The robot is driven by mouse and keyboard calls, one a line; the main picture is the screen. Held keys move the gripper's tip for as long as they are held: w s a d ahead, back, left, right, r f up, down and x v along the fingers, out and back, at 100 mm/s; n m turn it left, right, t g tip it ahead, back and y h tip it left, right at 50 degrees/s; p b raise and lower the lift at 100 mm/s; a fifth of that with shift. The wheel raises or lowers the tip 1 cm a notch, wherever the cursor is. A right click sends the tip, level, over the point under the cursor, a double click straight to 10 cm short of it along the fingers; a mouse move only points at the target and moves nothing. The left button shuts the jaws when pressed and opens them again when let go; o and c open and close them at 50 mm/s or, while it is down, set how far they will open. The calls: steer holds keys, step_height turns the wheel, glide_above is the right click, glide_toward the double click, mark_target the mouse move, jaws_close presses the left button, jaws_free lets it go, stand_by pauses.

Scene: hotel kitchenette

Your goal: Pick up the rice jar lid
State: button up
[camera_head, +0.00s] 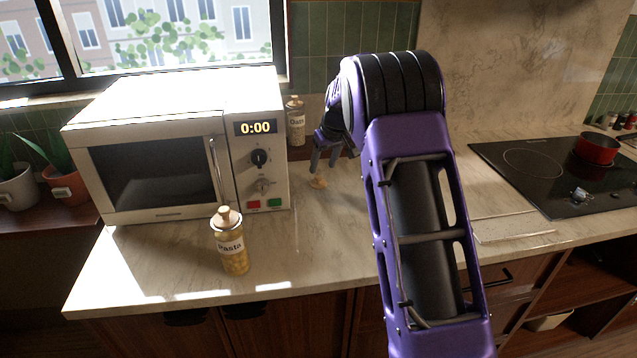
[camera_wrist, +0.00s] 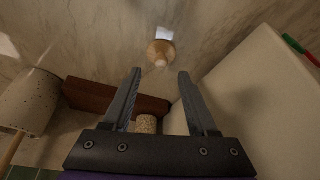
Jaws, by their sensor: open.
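A small tan lid with a round knob lies on the bare counter. It shows in the head view (camera_head: 318,182) just below my gripper (camera_head: 324,167), and in the wrist view (camera_wrist: 160,50) a little beyond the fingertips. I see no label on it, so I cannot tell that it is the rice jar's. My gripper is open, its fingers spread and pointing down in the wrist view (camera_wrist: 160,74), with nothing held between them. The lid looks apart from both fingers. No jar labelled rice is visible; my arm hides part of the counter.
A microwave (camera_head: 265,207) stands left of my gripper. A corked jar (camera_head: 296,125) stands behind, near the tiled wall. A pasta jar (camera_head: 233,251) stands near the counter's front edge. A cooktop (camera_head: 535,180) with a red pot (camera_head: 596,150) is at right.

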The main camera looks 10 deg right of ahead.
mark_target(319, 177)
steer(key=shift+x, duration=2.75)
steer(key=shift+s, duration=0.15)
jaws_close()
